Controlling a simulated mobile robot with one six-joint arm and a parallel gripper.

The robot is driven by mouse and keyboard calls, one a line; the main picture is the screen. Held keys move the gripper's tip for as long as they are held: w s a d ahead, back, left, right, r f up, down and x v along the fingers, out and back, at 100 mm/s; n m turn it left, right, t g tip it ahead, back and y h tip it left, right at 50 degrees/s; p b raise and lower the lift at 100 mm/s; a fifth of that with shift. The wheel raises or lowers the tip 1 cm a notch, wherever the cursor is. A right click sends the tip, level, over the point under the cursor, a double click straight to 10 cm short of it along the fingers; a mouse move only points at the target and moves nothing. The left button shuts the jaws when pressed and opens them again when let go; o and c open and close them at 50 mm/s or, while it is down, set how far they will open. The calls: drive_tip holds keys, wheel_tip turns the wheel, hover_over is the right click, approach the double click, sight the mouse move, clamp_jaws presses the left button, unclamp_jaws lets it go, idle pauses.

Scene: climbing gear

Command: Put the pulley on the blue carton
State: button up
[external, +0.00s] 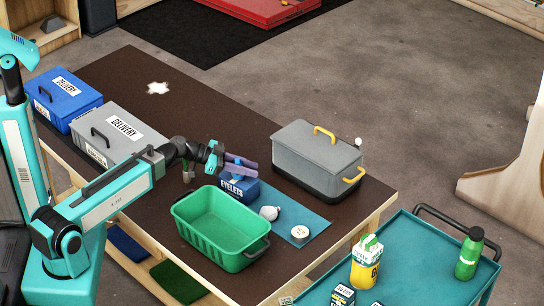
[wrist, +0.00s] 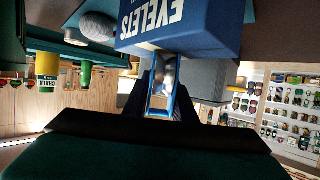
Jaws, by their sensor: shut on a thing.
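The blue carton (external: 239,188), lettered EYELETS, stands on the dark table beside the green basket. In the wrist view the carton (wrist: 190,35) looms at the top with its lettering upside down. My gripper (external: 252,165) is level, with its purple fingers just over the carton. In the wrist view my gripper (wrist: 165,95) is shut on the pulley (wrist: 165,80), which shows as a blue frame with a pale grey middle between the dark fingers. The pulley cannot be made out clearly in the external view. Whether it touches the carton I cannot tell.
A green basket (external: 180,213) stands in front of the carton. A grey bulb-shaped thing (external: 269,213) and a white tin (external: 300,233) are on the teal mat (external: 312,217). A grey cooler (external: 315,155) is right of the carton; grey (external: 120,122) and blue (external: 62,90) boxes stand left.

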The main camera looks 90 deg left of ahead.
drive_tip(key=shift+f, duration=0.1)
drive_tip(key=o, duration=1.1)
drive_tip(key=shift+r+p, duration=0.25)
drive_tip(key=shift+p, duration=0.05)
drive_tip(key=shift+s, duration=0.35)
drive_tip(key=b+v, duration=0.1)
drive_tip(key=v, duration=0.4)
drive_tip(key=shift+b, duration=0.3)
drive_tip(key=shift+s+b, duration=0.2)
drive_tip(key=shift+b, duration=0.15)
drive_tip(key=shift+a+b, duration=0.1)
drive_tip(key=shift+b, duration=0.45)
drive_tip(key=shift+a+r+b, duration=0.1)
drive_tip(key=shift+r+b, duration=0.05)
drive_tip(key=shift+b, duration=1.05)
drive_tip(key=b, duration=0.4)
drive_tip(key=shift+s+a+r, duration=0.1)
drive_tip(key=shift+s+r, duration=0.1)
drive_tip(key=shift+s, duration=0.15)
